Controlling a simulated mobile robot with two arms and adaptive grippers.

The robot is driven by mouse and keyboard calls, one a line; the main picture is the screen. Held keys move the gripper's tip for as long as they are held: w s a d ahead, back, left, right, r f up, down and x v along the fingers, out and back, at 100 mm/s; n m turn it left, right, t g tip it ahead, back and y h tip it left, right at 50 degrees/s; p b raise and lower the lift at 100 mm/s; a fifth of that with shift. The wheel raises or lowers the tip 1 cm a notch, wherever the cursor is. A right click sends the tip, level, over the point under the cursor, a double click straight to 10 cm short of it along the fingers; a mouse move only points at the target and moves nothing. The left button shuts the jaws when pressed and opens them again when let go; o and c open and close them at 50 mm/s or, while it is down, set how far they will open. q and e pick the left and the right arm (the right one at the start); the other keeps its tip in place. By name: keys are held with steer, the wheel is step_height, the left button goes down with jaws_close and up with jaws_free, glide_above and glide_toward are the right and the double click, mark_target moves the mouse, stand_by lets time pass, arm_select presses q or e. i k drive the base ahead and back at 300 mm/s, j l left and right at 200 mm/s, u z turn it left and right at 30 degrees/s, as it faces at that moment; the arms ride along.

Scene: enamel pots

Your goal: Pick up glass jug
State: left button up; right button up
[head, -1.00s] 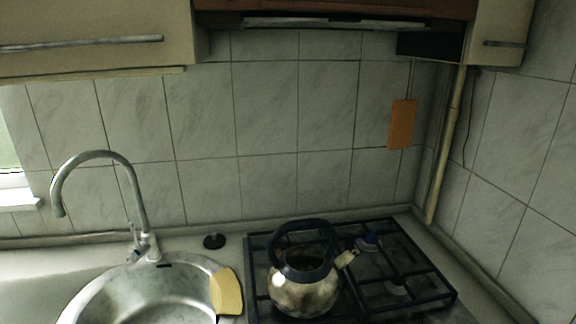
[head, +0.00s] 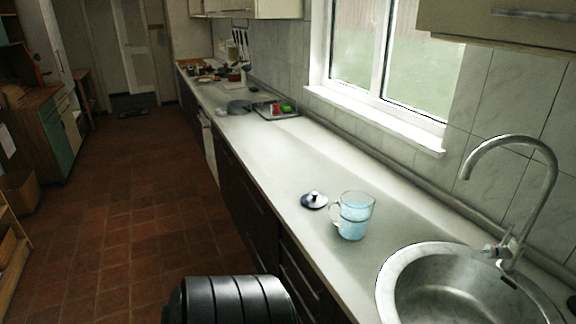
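A clear, blue-tinted glass jug (head: 355,217) stands upright on the pale countertop, left of the sink. Its handle is on its left side. A dark round lid with a light knob (head: 314,200) lies on the counter just left of the jug, apart from it. Neither of my grippers shows in the head view.
The round steel sink (head: 455,290) with a tall curved tap (head: 520,190) is at the right. The countertop (head: 275,165) is clear behind the jug up to a tray (head: 275,111) of small items. Tiled floor (head: 140,220) lies open to the left.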

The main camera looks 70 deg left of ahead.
mark_target(347, 216)
steer(key=u, duration=1.8)
steer(key=z, duration=2.05)
steer(key=u, duration=2.1)
